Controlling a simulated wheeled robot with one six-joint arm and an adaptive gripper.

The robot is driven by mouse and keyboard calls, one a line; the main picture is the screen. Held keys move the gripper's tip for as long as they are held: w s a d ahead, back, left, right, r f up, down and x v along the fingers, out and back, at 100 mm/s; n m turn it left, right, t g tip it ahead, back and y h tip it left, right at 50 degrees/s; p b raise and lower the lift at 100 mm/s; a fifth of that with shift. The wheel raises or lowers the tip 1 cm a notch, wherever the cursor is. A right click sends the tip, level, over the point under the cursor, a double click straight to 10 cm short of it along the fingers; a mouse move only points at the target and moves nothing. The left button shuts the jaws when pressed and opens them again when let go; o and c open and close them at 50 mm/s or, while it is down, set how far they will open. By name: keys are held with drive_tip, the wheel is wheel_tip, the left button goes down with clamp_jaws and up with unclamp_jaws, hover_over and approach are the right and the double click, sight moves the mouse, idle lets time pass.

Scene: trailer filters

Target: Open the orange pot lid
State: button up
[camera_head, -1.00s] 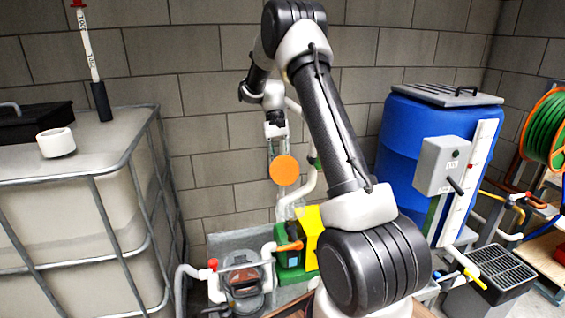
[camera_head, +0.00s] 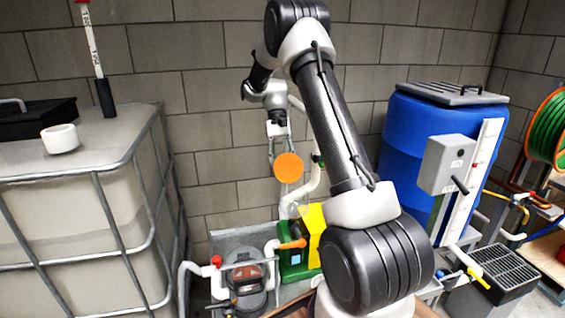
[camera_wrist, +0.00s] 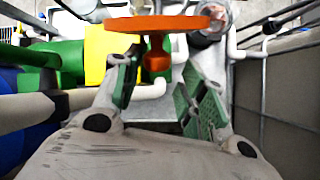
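The orange lid (camera_head: 288,167) is a round disc facing the head camera, in front of the block wall. In the wrist view the lid (camera_wrist: 150,24) is nearly edge-on at the top, with its short orange knob (camera_wrist: 157,58) pointing back between my fingers. My gripper (camera_head: 277,152) hangs down just behind the lid. In the wrist view my gripper (camera_wrist: 158,75) has its green-padded fingers spread on either side of the knob, with narrow gaps visible. Finger contact with the knob is not clear. The lid hides my fingertips in the head view, and what it rests on is unclear.
A green and yellow unit (camera_head: 297,262) and a pump (camera_head: 247,290) stand below, among white pipes. A caged tank (camera_head: 70,215) is at left with a white cup (camera_head: 60,138) on top. A blue barrel (camera_head: 405,140) is at right.

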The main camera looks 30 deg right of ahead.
drive_tip(key=v, duration=1.2)
